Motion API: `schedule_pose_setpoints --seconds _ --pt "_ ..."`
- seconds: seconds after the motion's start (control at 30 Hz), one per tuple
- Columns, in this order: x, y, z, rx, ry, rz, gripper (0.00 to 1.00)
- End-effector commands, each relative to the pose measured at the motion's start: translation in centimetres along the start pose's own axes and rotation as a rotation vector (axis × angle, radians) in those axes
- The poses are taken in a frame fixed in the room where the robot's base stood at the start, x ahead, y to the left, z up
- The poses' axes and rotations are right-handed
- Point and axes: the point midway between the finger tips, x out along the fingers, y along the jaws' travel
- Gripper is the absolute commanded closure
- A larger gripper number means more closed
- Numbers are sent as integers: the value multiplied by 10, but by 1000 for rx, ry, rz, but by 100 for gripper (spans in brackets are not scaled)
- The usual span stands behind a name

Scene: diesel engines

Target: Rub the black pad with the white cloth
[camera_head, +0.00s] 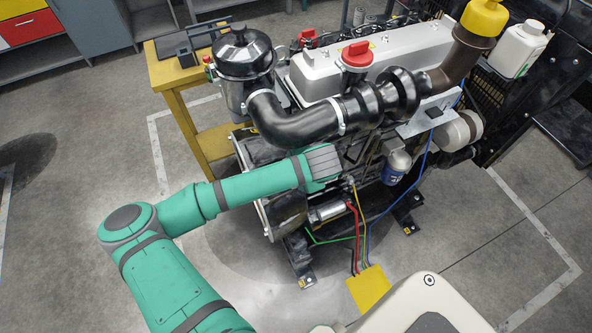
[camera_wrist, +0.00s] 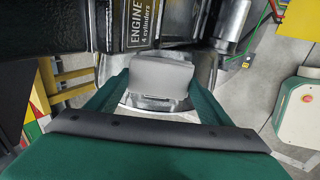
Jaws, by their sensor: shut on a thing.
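My gripper (camera_wrist: 160,88) is shut on the white cloth (camera_wrist: 160,76), a pale grey-white folded block between its two green fingers. In the head view, my green arm reaches from the lower left to the near side of the engine. The fingers and the cloth are hidden there behind the wrist. A small black pad (camera_head: 434,113) lies on a light grey plate on the engine's right side, up and to the right of my wrist and apart from it. I cannot make out the pad in the wrist view.
The diesel engine (camera_head: 420,48) fills the middle, with a black intake pipe (camera_head: 300,122) above my wrist. Coloured wires run down to a yellow box (camera_head: 368,288). A yellow table (camera_head: 172,75) stands behind on the left. The floor at left is clear.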

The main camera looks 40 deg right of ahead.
Motion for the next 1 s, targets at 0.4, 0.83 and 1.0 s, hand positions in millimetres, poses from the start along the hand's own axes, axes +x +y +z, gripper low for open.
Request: schedule_pose_setpoints --seconds 0.4,0.83,1.0 --pt "-9 0 0 1 -1 1 44" --pt "-30 0 0 0 1 1 44" --pt "-30 0 0 0 0 0 44"
